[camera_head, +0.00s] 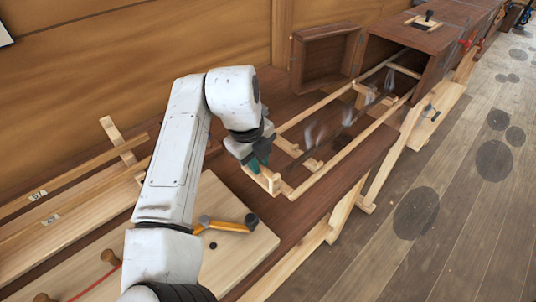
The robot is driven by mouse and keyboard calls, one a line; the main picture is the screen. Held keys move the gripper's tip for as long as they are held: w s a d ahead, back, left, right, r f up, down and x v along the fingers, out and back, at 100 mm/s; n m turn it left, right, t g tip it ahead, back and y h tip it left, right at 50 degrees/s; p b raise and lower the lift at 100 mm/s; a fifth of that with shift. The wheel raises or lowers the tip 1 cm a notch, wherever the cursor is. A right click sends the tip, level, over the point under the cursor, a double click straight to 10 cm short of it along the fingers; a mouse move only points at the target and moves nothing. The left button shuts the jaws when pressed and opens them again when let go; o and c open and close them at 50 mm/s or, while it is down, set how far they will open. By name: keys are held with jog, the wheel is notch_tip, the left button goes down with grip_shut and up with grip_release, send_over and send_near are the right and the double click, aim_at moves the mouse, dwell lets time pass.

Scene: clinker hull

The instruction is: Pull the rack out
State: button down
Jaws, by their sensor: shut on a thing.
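A light wooden rack (345,150) with two long rails and short cross pieces extends out of the open front of a dark wooden box (420,55). Its far end lies inside or at the mouth of the box. Several blurred grey pieces sit between its rails. My gripper (262,172) is at the rack's near end and is shut on its wooden front piece. The fingers are partly hidden behind my wrist, so the exact contact is hard to see.
A small open dark box or door (324,58) stands against the wooden wall, left of the rack. A pale board (225,255) with an orange-handled tool (225,226) lies near my arm. Long planks (75,190) lie at left.

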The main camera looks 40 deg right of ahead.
jog(key=shift+a+r, duration=0.1)
jog(key=shift+a, duration=0.15)
jog(key=c, duration=1.1)
grip_release()
jog(key=shift+o, duration=0.2)
notch_tip(320, 180, up, 10)
jog(key=a+b, duration=0.1)
jog(key=a, duration=0.1)
jog(key=shift+r, duration=0.25)
